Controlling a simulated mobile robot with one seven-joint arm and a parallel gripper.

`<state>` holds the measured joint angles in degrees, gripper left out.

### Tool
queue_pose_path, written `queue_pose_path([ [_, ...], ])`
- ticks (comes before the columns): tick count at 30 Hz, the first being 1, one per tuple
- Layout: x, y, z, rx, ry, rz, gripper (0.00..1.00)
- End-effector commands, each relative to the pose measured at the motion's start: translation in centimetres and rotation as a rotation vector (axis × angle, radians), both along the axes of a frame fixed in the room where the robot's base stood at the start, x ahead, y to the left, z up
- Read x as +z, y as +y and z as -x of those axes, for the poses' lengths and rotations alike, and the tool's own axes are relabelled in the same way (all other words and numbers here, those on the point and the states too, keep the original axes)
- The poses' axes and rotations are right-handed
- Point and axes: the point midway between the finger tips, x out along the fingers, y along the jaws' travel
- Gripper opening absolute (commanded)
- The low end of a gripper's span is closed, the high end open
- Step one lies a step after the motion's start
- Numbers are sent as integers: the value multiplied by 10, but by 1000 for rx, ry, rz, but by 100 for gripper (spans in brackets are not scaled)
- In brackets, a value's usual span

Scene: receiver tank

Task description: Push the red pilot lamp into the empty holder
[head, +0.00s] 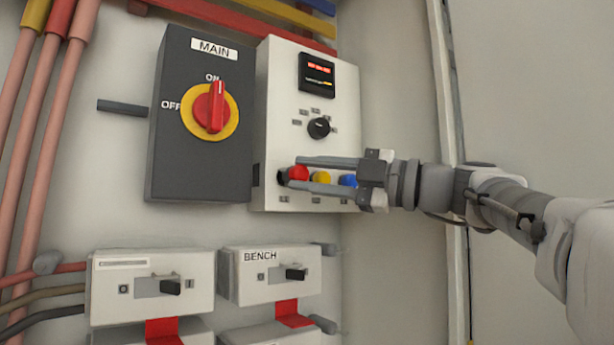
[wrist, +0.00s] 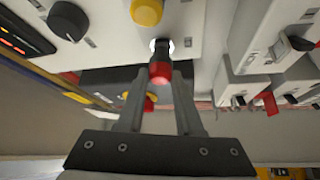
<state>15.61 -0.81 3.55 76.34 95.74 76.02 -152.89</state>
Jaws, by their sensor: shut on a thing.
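The red pilot lamp (head: 298,173) is between the fingertips of my gripper (head: 297,174), which is shut on it. In the wrist view the lamp's red cap (wrist: 160,77) faces me and its black body points at the panel. The empty holder (head: 282,177) shows as a dark round spot at the lower left of the white panel, just left of the lamp. In the wrist view its pale ring (wrist: 153,45) shows behind the black body, roughly in line with it. I cannot tell whether the body's end is inside the ring.
A yellow lamp (head: 322,178) and a blue lamp (head: 348,181) sit in the same row, close to my fingers. The black MAIN switch box (head: 185,165) with its red handle (head: 211,107) stands left of the panel. BENCH breaker (head: 260,278) is below.

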Motion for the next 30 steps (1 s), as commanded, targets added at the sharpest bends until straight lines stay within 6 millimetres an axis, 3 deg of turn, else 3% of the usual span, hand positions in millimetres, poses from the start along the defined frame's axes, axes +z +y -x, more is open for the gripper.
queue_pose_path([
  [30, 0, 6, -9, 0, 0, 0, 0],
])
